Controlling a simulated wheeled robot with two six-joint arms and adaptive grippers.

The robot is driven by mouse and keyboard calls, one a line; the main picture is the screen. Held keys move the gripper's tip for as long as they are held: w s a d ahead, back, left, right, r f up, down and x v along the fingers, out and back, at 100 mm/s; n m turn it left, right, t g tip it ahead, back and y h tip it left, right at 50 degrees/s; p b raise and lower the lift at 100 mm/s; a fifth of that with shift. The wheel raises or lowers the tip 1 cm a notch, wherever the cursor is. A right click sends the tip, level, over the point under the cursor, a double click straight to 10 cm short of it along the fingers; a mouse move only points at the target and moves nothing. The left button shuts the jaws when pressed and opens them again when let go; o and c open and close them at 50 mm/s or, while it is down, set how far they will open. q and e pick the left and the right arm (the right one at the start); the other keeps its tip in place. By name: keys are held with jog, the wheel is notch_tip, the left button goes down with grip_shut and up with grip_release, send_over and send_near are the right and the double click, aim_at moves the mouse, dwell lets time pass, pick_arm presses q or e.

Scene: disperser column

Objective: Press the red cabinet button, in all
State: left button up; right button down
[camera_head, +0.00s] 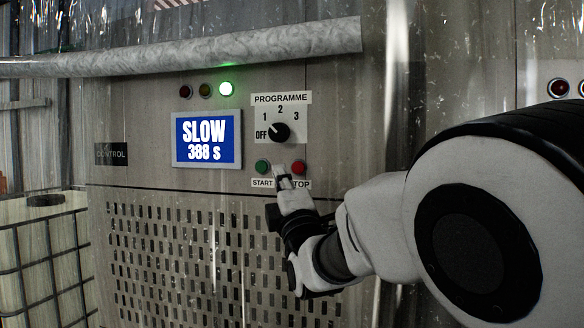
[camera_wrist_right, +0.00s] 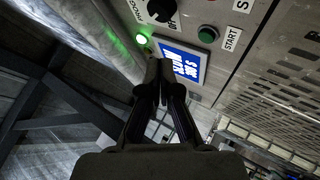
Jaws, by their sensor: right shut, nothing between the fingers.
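The red button (camera_head: 299,167) sits on the cabinet's control panel, above the STOP label (camera_head: 301,184), to the right of the green button (camera_head: 262,167). My right gripper (camera_head: 280,172) is shut and empty, its tips between the two buttons in the picture, just left of the red one. I cannot tell whether it touches the panel. In the right wrist view the shut fingers (camera_wrist_right: 162,75) point toward the panel, with the green button (camera_wrist_right: 207,34) ahead and to the right. The red button is not clearly visible there. My left gripper is not in view.
A blue display (camera_head: 207,138) reads "SLOW 388 s". Above it a green lamp (camera_head: 226,88) is lit. The programme knob (camera_head: 279,132) is above the buttons. A wrapped pipe (camera_head: 220,48) crosses above the panel. A caged tank (camera_head: 45,255) stands at left.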

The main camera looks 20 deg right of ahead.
aim_at(295, 172)
jog(key=shift+w, duration=0.1)
jog(key=shift+w+d+p, duration=0.6)
jog(key=shift+w+d, duration=0.2)
jog(key=shift+w, duration=0.4)
jog(key=shift+w+d+p, duration=0.6)
jog(key=shift+w+d, duration=0.25)
jog(key=shift+w, duration=0.3)
jog(key=shift+w+d+p, duration=0.6)
jog(key=shift+w+d, duration=0.2)
jog(key=shift+w, duration=0.4)
jog(key=shift+w+d, duration=0.1)
jog(key=shift+w+d, duration=0.15)
jog(key=shift+w, duration=0.1)
